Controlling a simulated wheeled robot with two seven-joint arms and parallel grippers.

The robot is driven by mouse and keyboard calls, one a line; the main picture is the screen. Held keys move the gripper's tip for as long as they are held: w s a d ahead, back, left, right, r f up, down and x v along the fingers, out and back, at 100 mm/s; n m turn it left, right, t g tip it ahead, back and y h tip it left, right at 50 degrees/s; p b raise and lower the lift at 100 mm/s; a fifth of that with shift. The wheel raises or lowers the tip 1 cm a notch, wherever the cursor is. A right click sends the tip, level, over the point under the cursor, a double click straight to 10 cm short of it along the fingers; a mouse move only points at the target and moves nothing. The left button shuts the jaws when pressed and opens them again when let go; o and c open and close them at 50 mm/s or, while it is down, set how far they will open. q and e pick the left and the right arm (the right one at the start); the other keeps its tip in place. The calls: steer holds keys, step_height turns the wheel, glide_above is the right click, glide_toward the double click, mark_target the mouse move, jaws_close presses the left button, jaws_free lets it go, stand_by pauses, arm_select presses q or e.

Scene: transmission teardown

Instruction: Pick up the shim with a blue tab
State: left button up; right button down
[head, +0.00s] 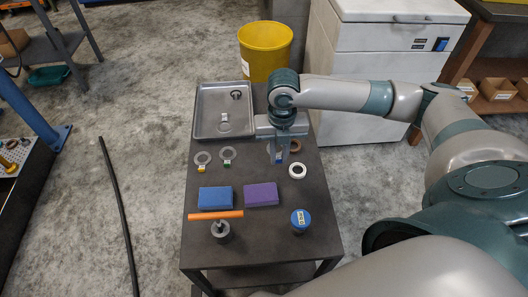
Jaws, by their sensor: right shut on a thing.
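My right gripper (281,156) points down over the right half of the dark table. It is shut on the shim with a blue tab (279,157), which is mostly hidden by the fingers; only a bit of its ring and blue tab shows. I cannot tell whether the shim touches the table. A shim with a yellow tab (203,159) and a shim with a green tab (227,155) lie to the left. My left gripper is not in view.
A white ring (297,171) and a brown ring (295,146) lie close by. A metal tray (204,123) with small parts is at back left. Blue (215,198) and purple (261,194) blocks, an orange bar (216,215) and a blue-topped can (300,219) stand nearer.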

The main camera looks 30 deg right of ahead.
steer(key=shift+s+d+r, duration=0.4)
steer(key=shift+s+r, duration=0.1)
steer(key=shift+s, duration=0.2)
steer(key=shift+s+d+r, duration=0.4)
steer(key=shift+s+r, duration=0.05)
steer(key=shift+s, duration=0.25)
steer(key=shift+a, duration=0.1)
steer(key=w+a+r+m, duration=0.5)
steer(key=r+m, duration=0.2)
steer(key=m, duration=0.8)
steer(key=w+a+r+m, duration=0.4)
steer(key=a+r+m, duration=0.2)
steer(key=m, duration=0.9)
steer(key=shift+w+a+r+m, duration=0.3)
steer(key=shift+w+r+m, duration=0.1)
steer(key=shift+r, duration=0.4)
